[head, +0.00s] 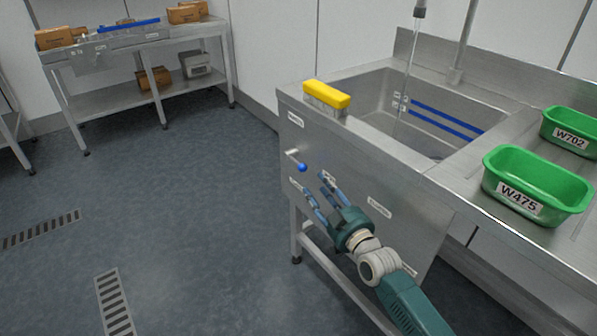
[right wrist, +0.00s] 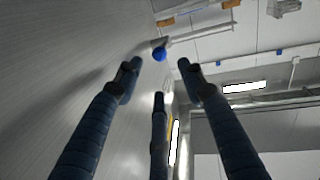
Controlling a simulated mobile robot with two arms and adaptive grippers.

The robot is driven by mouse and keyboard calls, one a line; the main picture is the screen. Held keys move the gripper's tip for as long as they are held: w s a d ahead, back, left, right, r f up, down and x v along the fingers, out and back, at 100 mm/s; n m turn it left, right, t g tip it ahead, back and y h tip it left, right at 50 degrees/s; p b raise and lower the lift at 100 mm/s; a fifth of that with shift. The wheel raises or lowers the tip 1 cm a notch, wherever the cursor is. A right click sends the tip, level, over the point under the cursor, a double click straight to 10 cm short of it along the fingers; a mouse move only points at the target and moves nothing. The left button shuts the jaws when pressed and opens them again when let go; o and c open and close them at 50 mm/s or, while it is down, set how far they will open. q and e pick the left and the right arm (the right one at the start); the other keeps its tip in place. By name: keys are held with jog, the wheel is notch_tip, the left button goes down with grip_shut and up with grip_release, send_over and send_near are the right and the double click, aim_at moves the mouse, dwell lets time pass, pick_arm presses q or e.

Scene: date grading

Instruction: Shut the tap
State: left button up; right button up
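The tap lever, a short metal bar with a blue ball (head: 302,168) at its end, sticks out from the front panel of the steel sink (head: 375,124). A thin stream of water (head: 405,85) falls from the spout (head: 420,9) into the basin. My right gripper (head: 317,186) is open and empty, just below and right of the ball, apart from it. My left gripper is not in view.
A yellow block (head: 327,95) sits on the sink's left rim. Green tubs W475 (head: 535,187) and W702 (head: 572,133) stand on the right drainboard. A steel table (head: 110,50) with boxes stands at the back left. The floor left of the sink is clear.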

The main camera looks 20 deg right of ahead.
aim_at(304, 170)
jog(key=w, duration=0.2)
jog(key=w+b, duration=0.1)
jog(key=w, duration=0.2)
jog(key=w+a+b, duration=0.1)
jog(key=w, duration=0.2)
jog(key=shift+w+a, duration=0.1)
jog(key=shift+w, duration=0.15)
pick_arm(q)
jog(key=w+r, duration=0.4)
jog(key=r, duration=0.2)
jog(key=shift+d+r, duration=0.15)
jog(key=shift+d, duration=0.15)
pick_arm(e)
jog(key=shift+w+a, duration=0.1)
jog(key=shift+w, duration=0.5)
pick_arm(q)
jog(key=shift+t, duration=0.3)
pick_arm(e)
grip_shut()
